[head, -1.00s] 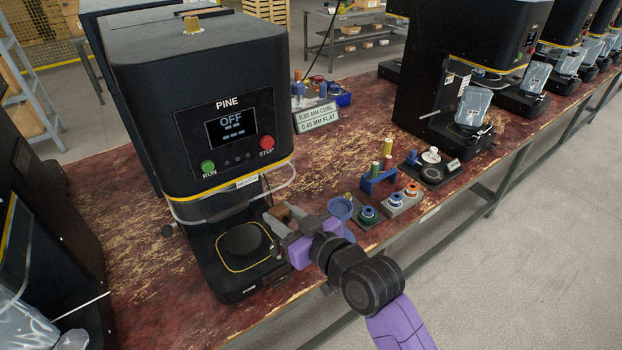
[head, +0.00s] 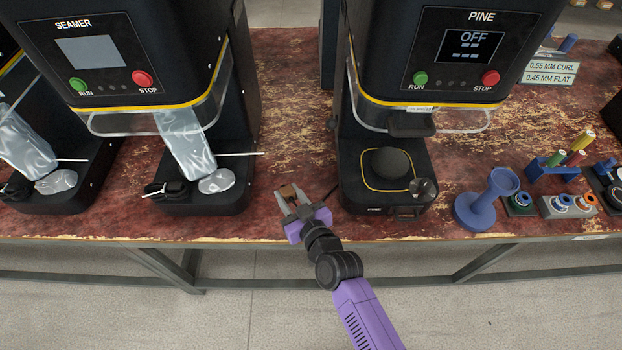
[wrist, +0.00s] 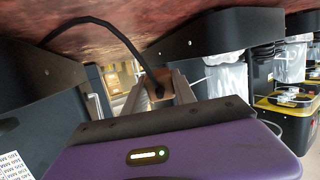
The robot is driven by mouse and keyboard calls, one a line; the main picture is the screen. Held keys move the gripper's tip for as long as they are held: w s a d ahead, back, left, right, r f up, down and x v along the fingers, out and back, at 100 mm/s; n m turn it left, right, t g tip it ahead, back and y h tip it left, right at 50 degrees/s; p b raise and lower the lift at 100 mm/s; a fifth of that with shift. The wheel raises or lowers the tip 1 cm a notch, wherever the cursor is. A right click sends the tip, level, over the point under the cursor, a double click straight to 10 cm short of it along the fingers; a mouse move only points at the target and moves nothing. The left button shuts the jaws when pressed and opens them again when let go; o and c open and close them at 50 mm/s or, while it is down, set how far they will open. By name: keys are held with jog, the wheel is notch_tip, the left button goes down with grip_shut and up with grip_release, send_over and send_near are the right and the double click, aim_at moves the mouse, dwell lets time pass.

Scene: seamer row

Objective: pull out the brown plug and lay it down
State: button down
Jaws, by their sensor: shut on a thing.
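My gripper (head: 287,197) is shut on the brown plug (head: 286,191), in the gap to the left of the PINE machine (head: 385,175). In the wrist view the plug (wrist: 160,88) sits between the two fingers, partly hidden by them. A black cable (wrist: 128,52) runs from the plug and curves away. No socket is visible around the plug. The plug is near the table's front edge; I cannot tell whether it touches the table top. The PINE display (head: 472,45) reads OFF.
A seamer (head: 200,195) with a pouch and black parts stands to the left. A blue spool-like stand (head: 487,200) and small coloured-ring parts (head: 565,203) are to the right. Bare worn red table top (head: 285,110) lies behind the gripper, between the machines.

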jog(key=shift+a+f, duration=0.55)
jog(key=shift+f, duration=0.05)
notch_tip(320, 180, down, 6)
jog(key=b, duration=0.6)
jog(key=shift+f, duration=0.25)
jog(key=c, duration=0.9)
grip_release()
jog(key=shift+c, duration=0.2)
jog(key=shift+s, duration=0.1)
jog(key=shift+p+v, duration=0.8)
jog(key=shift+v, duration=3.1)
jog(key=shift+d, duration=0.1)
